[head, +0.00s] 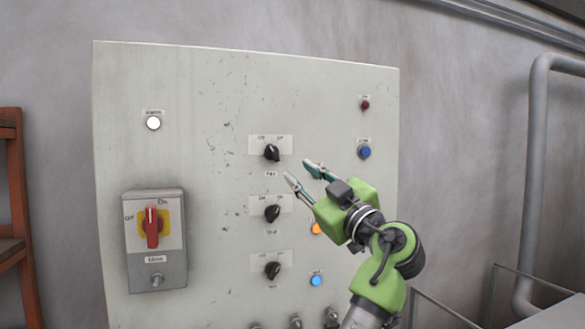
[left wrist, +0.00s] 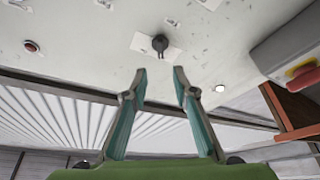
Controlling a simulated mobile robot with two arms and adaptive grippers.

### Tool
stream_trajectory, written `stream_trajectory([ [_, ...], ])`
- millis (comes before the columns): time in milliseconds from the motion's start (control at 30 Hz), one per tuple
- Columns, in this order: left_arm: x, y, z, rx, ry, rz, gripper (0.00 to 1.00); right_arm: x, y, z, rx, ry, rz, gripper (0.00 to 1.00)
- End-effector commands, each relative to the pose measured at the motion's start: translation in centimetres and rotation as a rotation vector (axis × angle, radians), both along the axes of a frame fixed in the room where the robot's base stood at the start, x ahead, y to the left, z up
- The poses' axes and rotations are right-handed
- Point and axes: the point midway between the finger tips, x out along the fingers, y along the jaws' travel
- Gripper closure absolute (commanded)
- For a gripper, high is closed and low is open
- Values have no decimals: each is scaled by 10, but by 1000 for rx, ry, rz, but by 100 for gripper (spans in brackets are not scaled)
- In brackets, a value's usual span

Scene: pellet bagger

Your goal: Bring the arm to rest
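My left gripper (head: 297,170) is in front of the grey control panel (head: 205,90), its fingers pointing up and left, near the top black rotary knob (head: 271,152). The fingers are apart with nothing between them. In the left wrist view the open fingertips (left wrist: 160,72) stand below a black knob (left wrist: 160,44) on the panel, with a visible gap between them and the knob. I cannot tell how far the fingertips are from the panel surface. My right gripper is in neither view.
Below are two more black knobs (head: 272,213). A red-handled isolator switch (head: 152,227) juts out at lower left. A blue button (head: 364,151), a red button (head: 365,104) and a white lamp (head: 153,123) sit on the panel. A grey pipe (head: 537,180) and rails are right; an orange rack (head: 16,200) is left.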

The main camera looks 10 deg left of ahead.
Motion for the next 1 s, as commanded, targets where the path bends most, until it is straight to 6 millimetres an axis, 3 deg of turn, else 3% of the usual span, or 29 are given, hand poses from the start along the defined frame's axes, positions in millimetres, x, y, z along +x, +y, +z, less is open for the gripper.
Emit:
stream_trajectory([
  [433, -5, -5, -4, 0, 3, 0, 74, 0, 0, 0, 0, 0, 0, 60],
  [567, 2, 4, -30, -16, 56, -2, 74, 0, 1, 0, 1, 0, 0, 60],
  [667, 11, 19, -82, -42, 161, -8, 74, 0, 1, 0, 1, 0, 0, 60],
  [800, 17, 46, -184, -87, 372, -34, 74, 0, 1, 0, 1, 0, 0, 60],
  [1000, -8, 76, -333, -131, 683, -99, 74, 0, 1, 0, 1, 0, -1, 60],
])
